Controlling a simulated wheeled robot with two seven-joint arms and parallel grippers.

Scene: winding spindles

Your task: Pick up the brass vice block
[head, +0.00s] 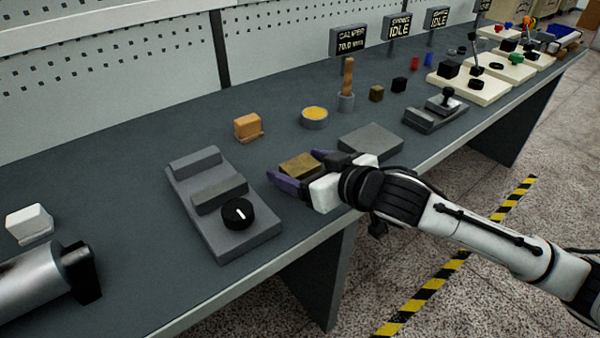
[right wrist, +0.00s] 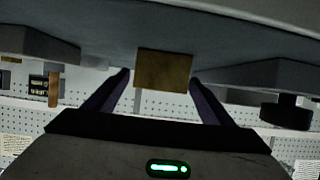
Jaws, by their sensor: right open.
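The brass vice block (head: 299,163) is a small brownish-gold block near the front edge of the dark bench. My right gripper (head: 302,170) is open at bench height, with its purple fingers on either side of the block. In the right wrist view, the block (right wrist: 163,69) shows between the ends of the two fingers, with a gap on each side. The grey vice (head: 224,205) with two raised jaws and a black knob stands to the left of the block. My left gripper is not in view.
A grey plate (head: 370,140) lies just behind my right gripper. An orange block (head: 248,126) and a round grey dish (head: 314,117) stand farther back. A white block (head: 30,222) and a silver cylinder (head: 30,285) are at the far left. Bench between them and the vice is clear.

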